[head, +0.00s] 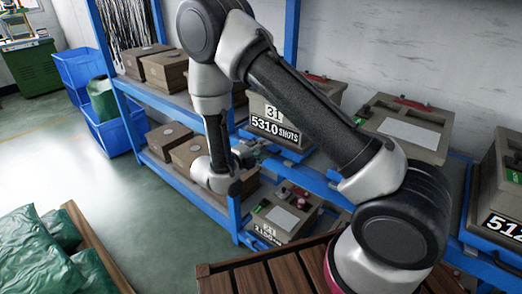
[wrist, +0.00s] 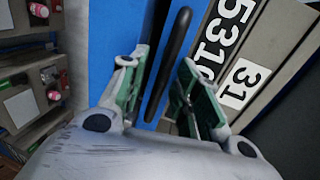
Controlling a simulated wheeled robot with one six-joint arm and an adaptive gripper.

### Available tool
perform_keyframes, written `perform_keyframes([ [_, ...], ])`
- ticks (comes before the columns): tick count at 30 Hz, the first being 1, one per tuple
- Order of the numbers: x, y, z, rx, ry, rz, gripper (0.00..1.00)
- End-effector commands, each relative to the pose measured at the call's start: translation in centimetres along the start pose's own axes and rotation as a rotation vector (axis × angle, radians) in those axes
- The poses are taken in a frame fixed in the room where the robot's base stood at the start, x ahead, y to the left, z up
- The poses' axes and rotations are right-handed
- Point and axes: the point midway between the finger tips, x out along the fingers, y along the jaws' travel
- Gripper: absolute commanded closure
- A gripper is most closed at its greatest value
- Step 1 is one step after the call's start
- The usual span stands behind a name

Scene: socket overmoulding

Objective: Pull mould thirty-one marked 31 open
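Mould thirty-one (head: 290,135) is a grey-beige block on the upper shelf, with white labels reading 31 and 5310 SHOTS. It sits on a blue tray (head: 288,153), and my arm hides part of it. In the wrist view the mould (wrist: 275,50) is at the right, beside the blue front (wrist: 112,30). A black bar handle (wrist: 175,45) runs along that front. My gripper (wrist: 163,64) is open, with one green-padded finger on each side of the handle and visible gaps. In the head view my gripper (head: 250,150) is small at the tray's front.
A blue rack post (head: 235,205) stands close by my gripper. Another mould marked 21 (head: 285,215) sits on the lower shelf below. Further moulds (head: 405,125) stand to the right, and brown blocks (head: 165,70) to the left. A slatted wooden surface (head: 265,275) lies in front.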

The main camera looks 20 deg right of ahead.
Motion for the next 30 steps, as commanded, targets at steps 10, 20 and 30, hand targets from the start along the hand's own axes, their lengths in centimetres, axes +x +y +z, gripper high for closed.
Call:
perform_keyframes([
  [10, 0.0, 0.0, 0.0, 0.001, 0.000, 0.000, 0.94],
  [20, -0.1, 0.0, 0.0, 0.001, 0.000, 0.001, 1.00],
  [30, -5.0, 1.1, 0.1, 0.001, -0.007, 0.002, 1.00],
])
